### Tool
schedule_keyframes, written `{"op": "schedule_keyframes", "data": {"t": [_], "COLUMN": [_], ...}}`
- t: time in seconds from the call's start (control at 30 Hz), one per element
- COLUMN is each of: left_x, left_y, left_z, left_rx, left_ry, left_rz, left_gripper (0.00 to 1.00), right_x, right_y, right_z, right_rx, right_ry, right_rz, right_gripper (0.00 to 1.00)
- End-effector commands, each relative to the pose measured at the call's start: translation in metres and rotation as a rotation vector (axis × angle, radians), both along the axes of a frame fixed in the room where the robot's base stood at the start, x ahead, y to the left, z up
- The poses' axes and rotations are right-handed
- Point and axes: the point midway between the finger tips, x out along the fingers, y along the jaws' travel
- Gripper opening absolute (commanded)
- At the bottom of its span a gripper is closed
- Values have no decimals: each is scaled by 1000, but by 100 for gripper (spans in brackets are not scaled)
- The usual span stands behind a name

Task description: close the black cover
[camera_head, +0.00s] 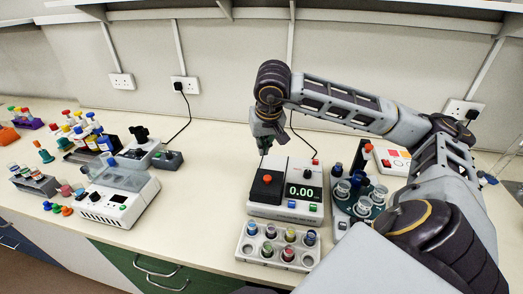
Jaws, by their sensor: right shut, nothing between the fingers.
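A white device (284,211) with a green "0.00" display stands on the bench in the middle of the view. A black square cover (259,194) with a red knob (267,179) on it sits on the left part of its top and looks flat. My right gripper (264,150) is shut and empty. It points down at the back of the device, behind the cover and apparently apart from it. My left gripper is not in view.
A white rack (243,245) with several coloured caps stands in front of the device. A dark round carousel (340,189) of vials is at its right. A white-and-grey machine (117,196) stands to the left, with clear bench between.

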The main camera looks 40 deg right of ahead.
Motion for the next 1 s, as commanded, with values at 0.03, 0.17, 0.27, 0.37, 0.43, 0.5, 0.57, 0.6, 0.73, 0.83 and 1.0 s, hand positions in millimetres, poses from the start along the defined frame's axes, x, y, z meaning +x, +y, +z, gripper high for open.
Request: {"op": "schedule_keyframes", "data": {"t": [0.03, 0.17, 0.27, 0.37, 0.43, 0.5, 0.57, 0.6, 0.73, 0.83, 1.0], "left_x": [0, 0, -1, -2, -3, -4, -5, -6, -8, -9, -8], "left_y": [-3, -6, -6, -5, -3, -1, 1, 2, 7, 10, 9], "left_z": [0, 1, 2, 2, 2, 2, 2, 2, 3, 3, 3], "left_rx": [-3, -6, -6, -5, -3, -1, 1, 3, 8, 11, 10], "left_ry": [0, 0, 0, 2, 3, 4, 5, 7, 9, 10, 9], "left_rz": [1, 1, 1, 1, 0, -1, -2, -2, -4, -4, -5], "left_gripper": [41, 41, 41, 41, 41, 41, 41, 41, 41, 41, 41], "right_x": [-2, -6, -9, -11, -12, -12, -12, -12, -12, -12, -12], "right_y": [1, 3, 5, 6, 6, 6, 6, 6, 6, 6, 6], "right_z": [8, 21, 29, 34, 36, 37, 38, 38, 37, 37, 37], "right_rx": [0, 0, 0, 0, 0, 0, 0, 0, 0, 0, 0], "right_ry": [-4, -4, -4, -1, -1, -1, -1, -1, -1, -1, -1], "right_rz": [1, 1, 1, 0, 0, 0, 0, 0, 0, 0, 0], "right_gripper": [0, 0, 0, 0, 0, 0, 0, 0, 0, 0, 0]}}
